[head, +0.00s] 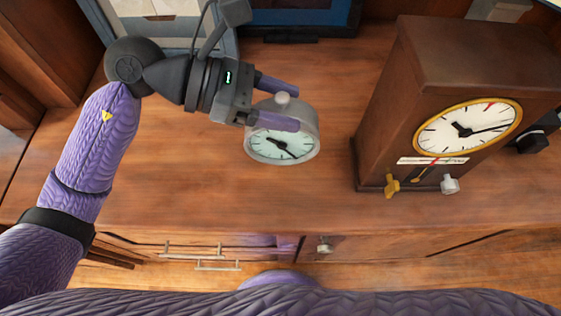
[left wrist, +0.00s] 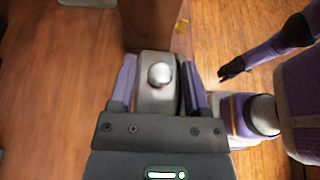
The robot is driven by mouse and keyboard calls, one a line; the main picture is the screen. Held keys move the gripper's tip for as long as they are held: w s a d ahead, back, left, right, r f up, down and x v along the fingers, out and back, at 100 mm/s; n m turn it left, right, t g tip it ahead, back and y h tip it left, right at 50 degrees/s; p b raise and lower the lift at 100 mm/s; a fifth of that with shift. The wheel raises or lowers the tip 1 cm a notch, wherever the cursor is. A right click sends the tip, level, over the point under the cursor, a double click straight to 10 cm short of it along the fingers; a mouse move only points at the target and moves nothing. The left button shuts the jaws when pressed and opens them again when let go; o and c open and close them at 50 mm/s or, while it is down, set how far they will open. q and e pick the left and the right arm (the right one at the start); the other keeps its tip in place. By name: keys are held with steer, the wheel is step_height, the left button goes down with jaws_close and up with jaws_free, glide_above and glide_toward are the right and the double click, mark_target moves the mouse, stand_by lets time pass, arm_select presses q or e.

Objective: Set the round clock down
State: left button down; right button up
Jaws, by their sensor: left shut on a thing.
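In the left wrist view the round clock's grey case and silver knob (left wrist: 159,75) show between the fingers (left wrist: 158,85). It is over the wooden cabinet top (head: 200,185); I cannot tell whether its base touches the wood. My right gripper (left wrist: 232,70) shows small and dark in the left wrist view, its jaws too small to read.
A tall wooden clock (head: 405,120) with a yellow-ringed dial stands at right. A blue-framed item (head: 300,15) and a grey-framed picture (head: 165,25) are at the back. The cabinet top is clear left of and in front of the round clock. The front edge has drawers below.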

mark_target(280, 138)
arm_select(q)
step_height(280, 138, down, 8)
steer(key=b, duration=0.2)
steer(key=shift+r+b, duration=0.15)
steer(key=shift+b, duration=0.15)
steer(key=shift+r, duration=0.15)
steer(key=shift+c, duration=0.2)
jaws_free()
